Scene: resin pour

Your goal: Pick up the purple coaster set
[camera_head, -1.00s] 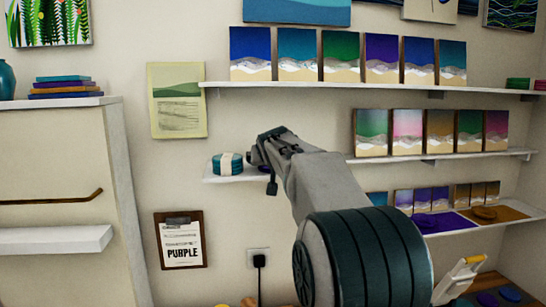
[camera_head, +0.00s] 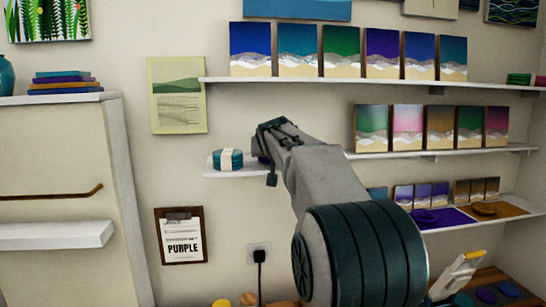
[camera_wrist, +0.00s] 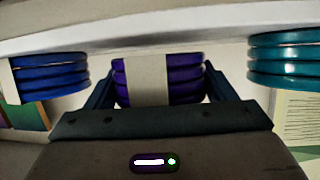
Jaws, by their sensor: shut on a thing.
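The purple coaster set (camera_wrist: 184,80) is a stack of purple discs with a pale band around its middle. In the wrist view it sits between the two dark fingers of my gripper (camera_wrist: 160,88), which is shut on it. The shelf board runs across the top of that view, close to the stack; I cannot tell whether they touch. In the head view my gripper (camera_head: 262,143) is at the left end of the middle shelf and hides nearly all of the purple set.
A teal coaster set (camera_head: 228,160) stands just left of my gripper on the shelf (camera_head: 222,174); it also shows in the wrist view (camera_wrist: 285,62). A blue set (camera_wrist: 50,75) is on the other side. The upper shelf (camera_head: 300,79) with several pictures is above my gripper.

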